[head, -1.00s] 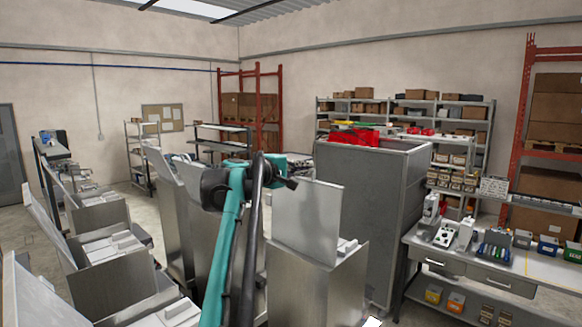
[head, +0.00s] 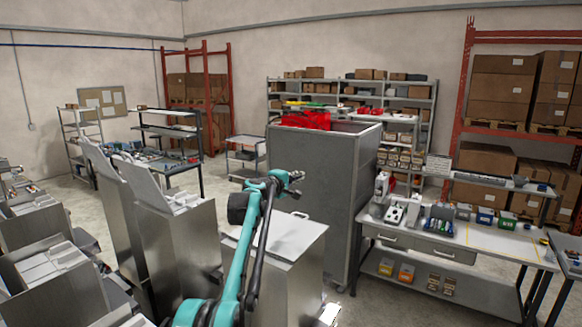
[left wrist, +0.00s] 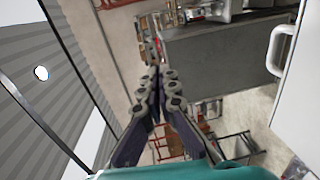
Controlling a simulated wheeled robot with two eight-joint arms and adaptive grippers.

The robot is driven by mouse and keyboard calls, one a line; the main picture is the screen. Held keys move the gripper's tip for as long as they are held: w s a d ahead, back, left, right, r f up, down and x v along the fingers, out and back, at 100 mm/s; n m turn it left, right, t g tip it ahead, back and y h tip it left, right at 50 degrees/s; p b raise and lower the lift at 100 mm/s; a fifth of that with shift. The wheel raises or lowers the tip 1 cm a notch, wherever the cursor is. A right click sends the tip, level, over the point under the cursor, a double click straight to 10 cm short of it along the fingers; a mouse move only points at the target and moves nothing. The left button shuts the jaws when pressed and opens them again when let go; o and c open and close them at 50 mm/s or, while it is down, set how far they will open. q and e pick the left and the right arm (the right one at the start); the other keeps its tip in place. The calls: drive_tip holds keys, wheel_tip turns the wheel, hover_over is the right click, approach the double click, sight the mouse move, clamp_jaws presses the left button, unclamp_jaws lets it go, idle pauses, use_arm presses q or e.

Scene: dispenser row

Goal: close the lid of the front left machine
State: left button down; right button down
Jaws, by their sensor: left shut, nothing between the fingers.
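The steel machine (head: 285,282) nearest my left arm has its light lid (head: 292,238) lying down over its top, with a handle at the far edge. No gap under the lid is visible, though my arm hides its left part. In the left wrist view a pale panel with a white handle (left wrist: 282,50) shows at the right edge; it looks like this lid. My right gripper is not in view.
Other steel machines with raised lids (head: 150,185) stand to the left. A tall grey bin (head: 312,180) with red items on top stands just behind the machine. A workbench (head: 450,240) with bottles and small boxes is on the right.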

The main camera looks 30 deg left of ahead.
use_arm(q)
drive_tip(key=shift+g, duration=0.7)
drive_tip(key=w+f, duration=0.2)
drive_tip(key=f, duration=0.1)
drive_tip(key=w+f+p, duration=0.1)
drive_tip(key=f, duration=0.1)
drive_tip(key=shift+w+d, duration=0.1)
drive_tip(key=shift+d, duration=0.2)
drive_tip(key=shift+r, duration=0.1)
drive_tip(key=v, duration=1.2)
